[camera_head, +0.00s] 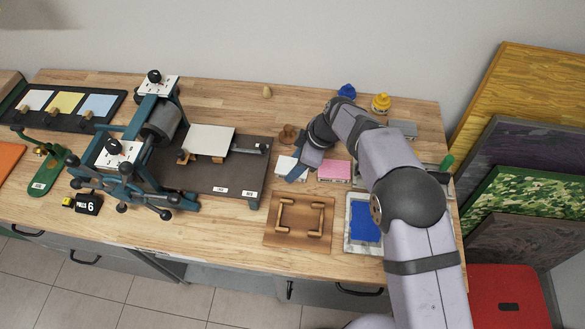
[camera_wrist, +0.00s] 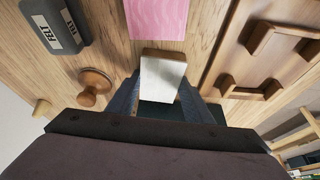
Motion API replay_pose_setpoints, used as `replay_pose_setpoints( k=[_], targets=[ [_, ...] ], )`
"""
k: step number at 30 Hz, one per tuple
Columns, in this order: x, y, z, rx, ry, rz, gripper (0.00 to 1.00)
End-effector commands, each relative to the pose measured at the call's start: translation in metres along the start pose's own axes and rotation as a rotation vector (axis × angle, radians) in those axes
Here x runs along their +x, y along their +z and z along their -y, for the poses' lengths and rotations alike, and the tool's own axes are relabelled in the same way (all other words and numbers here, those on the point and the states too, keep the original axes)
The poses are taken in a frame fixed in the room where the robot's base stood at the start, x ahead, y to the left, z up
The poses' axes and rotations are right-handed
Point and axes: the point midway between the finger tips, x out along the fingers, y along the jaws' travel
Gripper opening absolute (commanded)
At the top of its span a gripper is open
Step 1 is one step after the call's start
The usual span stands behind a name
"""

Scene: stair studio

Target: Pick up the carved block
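A small block with a white top and a brown wooden edge (camera_wrist: 163,75) lies between the two fingers of my gripper (camera_wrist: 160,88) in the wrist view. A finger lies close along each side; I cannot tell whether they touch it. In the head view my gripper (camera_head: 296,172) is low over the table, and part of the white block (camera_head: 285,164) shows beside it. A pink block with faint streaks (camera_head: 335,170) sits just to the right; it also shows at the top of the wrist view (camera_wrist: 157,16). No carving is clear on the white top.
A brown wooden frame with corner pieces (camera_head: 300,222) lies in front of my gripper. A round wooden knob (camera_head: 288,134) stands behind it. A tray with blue ink (camera_head: 366,222) is at right. A press with a dark bed (camera_head: 215,178) stands at left.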

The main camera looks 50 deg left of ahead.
Motion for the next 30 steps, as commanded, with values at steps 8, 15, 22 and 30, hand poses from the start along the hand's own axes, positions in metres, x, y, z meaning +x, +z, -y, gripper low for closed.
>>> replay_pose_setpoints(
  k=[8, 15, 22, 30],
  targets=[
    [0.000, 0.000, 0.000, 0.000, 0.001, 0.000, 0.23],
    [-0.005, -0.002, 0.000, 0.000, 0.001, 0.000, 0.23],
    [-0.033, -0.014, -0.002, -0.003, 0.006, -0.002, 0.23],
    [-0.075, -0.031, -0.001, -0.002, 0.004, -0.001, 0.23]
  ],
)
